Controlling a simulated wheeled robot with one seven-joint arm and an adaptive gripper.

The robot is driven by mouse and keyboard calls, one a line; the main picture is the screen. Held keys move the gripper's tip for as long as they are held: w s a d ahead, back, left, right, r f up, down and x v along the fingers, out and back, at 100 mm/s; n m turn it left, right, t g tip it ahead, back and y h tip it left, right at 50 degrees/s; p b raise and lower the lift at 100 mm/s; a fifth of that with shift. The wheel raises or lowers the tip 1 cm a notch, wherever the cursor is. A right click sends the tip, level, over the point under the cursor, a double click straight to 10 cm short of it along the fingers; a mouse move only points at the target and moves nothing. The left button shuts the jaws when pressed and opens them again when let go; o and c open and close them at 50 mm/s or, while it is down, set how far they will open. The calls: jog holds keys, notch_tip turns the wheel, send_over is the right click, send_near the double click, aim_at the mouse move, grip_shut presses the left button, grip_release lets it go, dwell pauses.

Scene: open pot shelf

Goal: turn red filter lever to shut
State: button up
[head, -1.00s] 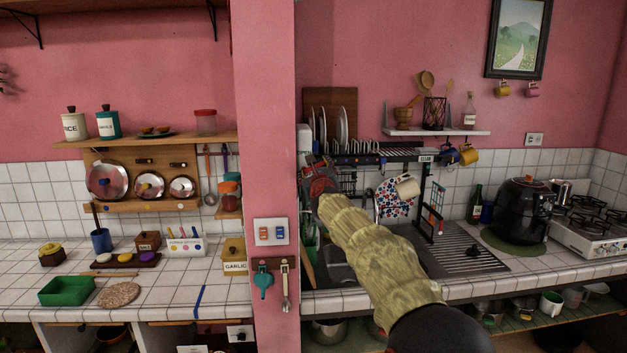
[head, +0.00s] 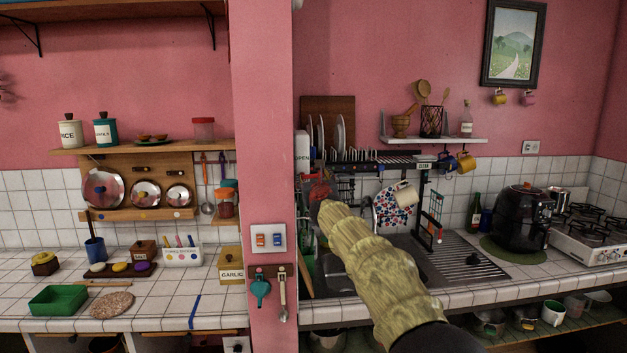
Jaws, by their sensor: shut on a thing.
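The white filter body (head: 302,143) stands at the right edge of the pink pillar, with the word OPEN on it. A dark red part (head: 319,188), apparently the red filter lever, shows below it at the end of my arm. My gripper (head: 314,196) is there, small and dark, largely hidden by my yellowish arm sleeve. It appears shut on the red lever. The fingertips and the lever's exact angle cannot be made out.
The pink pillar (head: 264,150) stands close left of my gripper. The sink and ribbed drainer (head: 465,258) lie below right.

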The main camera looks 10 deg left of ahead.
jog(key=shift+f, duration=0.25)
jog(key=o, duration=1.4)
jog(key=shift+c, duration=0.2)
jog(key=o, duration=0.3)
jog(key=shift+r, duration=0.15)
jog(key=shift+v, duration=3.9)
